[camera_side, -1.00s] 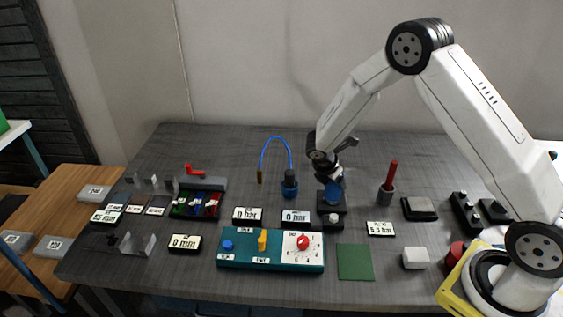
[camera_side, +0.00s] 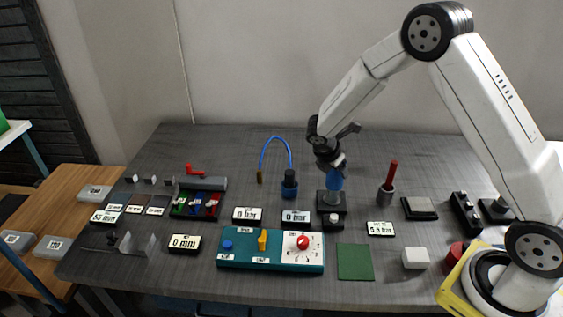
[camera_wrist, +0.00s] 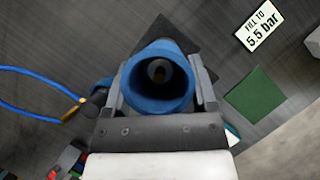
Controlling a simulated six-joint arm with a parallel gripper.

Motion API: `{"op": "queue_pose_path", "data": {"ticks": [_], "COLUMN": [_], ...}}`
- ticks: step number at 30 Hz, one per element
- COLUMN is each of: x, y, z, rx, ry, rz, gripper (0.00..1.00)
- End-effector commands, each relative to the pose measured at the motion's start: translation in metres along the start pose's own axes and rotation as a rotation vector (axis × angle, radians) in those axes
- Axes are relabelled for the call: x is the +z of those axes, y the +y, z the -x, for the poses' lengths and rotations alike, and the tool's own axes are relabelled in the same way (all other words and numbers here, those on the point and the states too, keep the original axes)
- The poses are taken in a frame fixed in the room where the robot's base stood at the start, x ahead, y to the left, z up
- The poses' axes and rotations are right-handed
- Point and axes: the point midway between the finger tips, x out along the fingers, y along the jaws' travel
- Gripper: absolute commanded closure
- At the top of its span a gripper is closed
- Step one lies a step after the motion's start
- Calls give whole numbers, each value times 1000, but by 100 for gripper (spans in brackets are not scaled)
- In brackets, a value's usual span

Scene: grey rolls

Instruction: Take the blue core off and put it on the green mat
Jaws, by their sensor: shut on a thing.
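The blue core (camera_side: 335,181) is in my gripper (camera_side: 333,172), above the black stand (camera_side: 331,204). In the wrist view it is a hollow blue tube (camera_wrist: 160,78) seen from its open end, with a jaw of my gripper (camera_wrist: 160,92) on each side. My gripper is shut on it. Whether the core's lower end still touches the stand cannot be told. The green mat (camera_side: 355,262) lies flat and bare at the front, right of the teal panel; it also shows in the wrist view (camera_wrist: 255,95).
The teal panel (camera_side: 240,262) with a red dial stands left of the mat. A white block (camera_side: 415,258) sits right of it. A "5.5 bar" sign (camera_side: 380,229) lies behind the mat.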

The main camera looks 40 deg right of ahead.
Motion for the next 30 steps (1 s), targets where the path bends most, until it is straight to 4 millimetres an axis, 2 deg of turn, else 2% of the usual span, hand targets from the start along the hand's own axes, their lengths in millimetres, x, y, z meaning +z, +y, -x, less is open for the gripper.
{"op": "queue_pose_path", "data": {"ticks": [30], "x": [21], "y": [0], "z": [38], "rx": [1], "ry": [0], "rz": [-2], "gripper": [64]}}
